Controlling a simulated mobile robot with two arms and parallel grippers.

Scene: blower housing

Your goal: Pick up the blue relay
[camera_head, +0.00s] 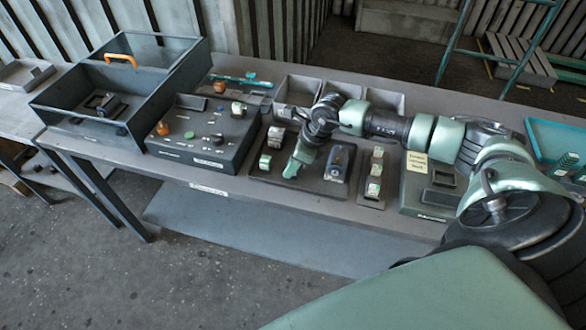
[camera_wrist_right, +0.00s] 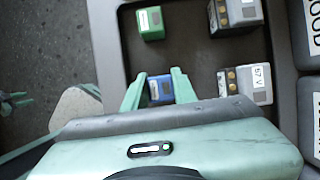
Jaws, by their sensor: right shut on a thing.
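My right gripper (camera_head: 292,170) points down over a dark tray on the bench. In the right wrist view its two fingers (camera_wrist_right: 158,92) are shut on the blue relay (camera_wrist_right: 160,88), one on each side. The blue relay sits low between the fingertips, partly hidden by the gripper body, and I cannot tell whether it is clear of the tray floor. In the head view the gripper hides it.
A green relay (camera_wrist_right: 150,22) and grey relays (camera_wrist_right: 235,14) (camera_wrist_right: 246,84) stand near the gripper in the tray. A dark block (camera_head: 339,163) stands right of it.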

